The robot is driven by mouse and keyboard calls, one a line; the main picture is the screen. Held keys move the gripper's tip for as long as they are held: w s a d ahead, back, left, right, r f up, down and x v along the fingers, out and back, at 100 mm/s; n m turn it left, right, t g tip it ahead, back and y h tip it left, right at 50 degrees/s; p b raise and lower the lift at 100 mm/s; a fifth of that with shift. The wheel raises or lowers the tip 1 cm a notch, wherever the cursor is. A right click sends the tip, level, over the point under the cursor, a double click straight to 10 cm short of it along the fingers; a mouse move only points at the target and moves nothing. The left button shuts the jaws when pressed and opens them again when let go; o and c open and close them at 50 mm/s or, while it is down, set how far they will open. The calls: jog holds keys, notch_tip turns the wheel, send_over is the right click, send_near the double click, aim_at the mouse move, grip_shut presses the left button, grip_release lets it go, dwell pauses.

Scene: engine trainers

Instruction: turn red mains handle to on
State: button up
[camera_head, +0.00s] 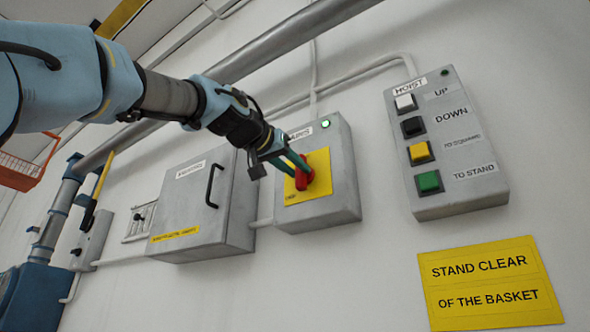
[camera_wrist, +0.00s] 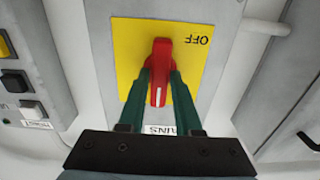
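The red mains handle (camera_head: 303,176) sits on a yellow plate (camera_head: 320,187) on the grey mains box (camera_head: 344,184). In the wrist view the handle (camera_wrist: 161,62) stands upright, its white mark pointing down toward the upside-down mains label. The word OFF (camera_wrist: 195,41) shows at the plate's upper right there; no ON mark is visible. My gripper (camera_head: 298,164) reaches in from the upper left. Its two green fingers (camera_wrist: 161,88) lie along both sides of the handle and appear closed on it. A green lamp (camera_head: 325,124) on the box is lit.
A grey cabinet (camera_head: 233,207) with a black pull stands left of the mains box. A hoist button panel (camera_head: 458,195) and a yellow warning sign (camera_head: 490,285) are to the right. A grey pipe (camera_head: 290,38) crosses above. Bare wall lies below the box.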

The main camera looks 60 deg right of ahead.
jog(key=o, duration=0.3)
jog(key=shift+o, duration=0.2)
jog(key=a+b, duration=0.5)
jog(key=a, duration=0.5)
jog(key=shift+a, duration=0.4)
